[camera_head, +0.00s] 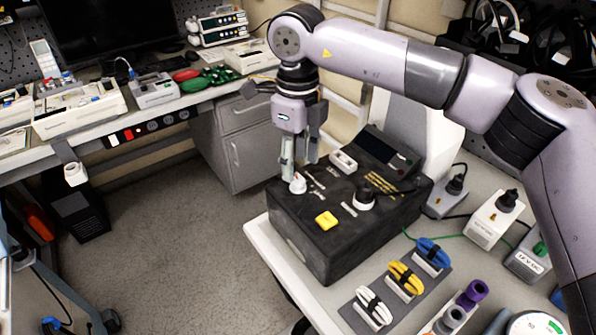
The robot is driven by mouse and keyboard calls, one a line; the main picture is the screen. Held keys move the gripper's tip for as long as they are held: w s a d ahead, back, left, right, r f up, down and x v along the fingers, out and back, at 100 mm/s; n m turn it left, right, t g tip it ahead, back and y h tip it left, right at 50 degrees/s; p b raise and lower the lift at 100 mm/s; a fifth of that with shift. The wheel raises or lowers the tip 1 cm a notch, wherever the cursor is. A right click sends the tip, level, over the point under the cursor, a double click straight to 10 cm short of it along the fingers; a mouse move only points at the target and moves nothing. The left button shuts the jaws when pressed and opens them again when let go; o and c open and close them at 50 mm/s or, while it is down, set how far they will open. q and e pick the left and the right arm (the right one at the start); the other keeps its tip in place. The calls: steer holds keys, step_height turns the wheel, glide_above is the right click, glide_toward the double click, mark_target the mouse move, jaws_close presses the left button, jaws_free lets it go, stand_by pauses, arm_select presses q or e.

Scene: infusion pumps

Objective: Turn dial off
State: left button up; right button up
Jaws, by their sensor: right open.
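A black test box (325,240) stands on the white table at the centre. A white round knob (298,184), likely the dial, sits on its top near the left back corner. My right gripper (299,170) comes down from above over the knob. Its fingers are apart and point down, the left one's tip close to the knob. I cannot tell whether it touches. Nothing shows between the fingers. The knob's exact setting is too small to read. My left gripper is not in view.
The box top also holds a yellow block (326,220), a white switch (343,161) and a round socket with a black plug (364,198). Coiled white, yellow and blue cables (404,278) lie to the right front. A bench (100,118) stands at left, with open floor between.

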mark_target(298, 180)
step_height(298, 180, up, 8)
steer(key=shift+f, duration=0.15)
stand_by(0.3)
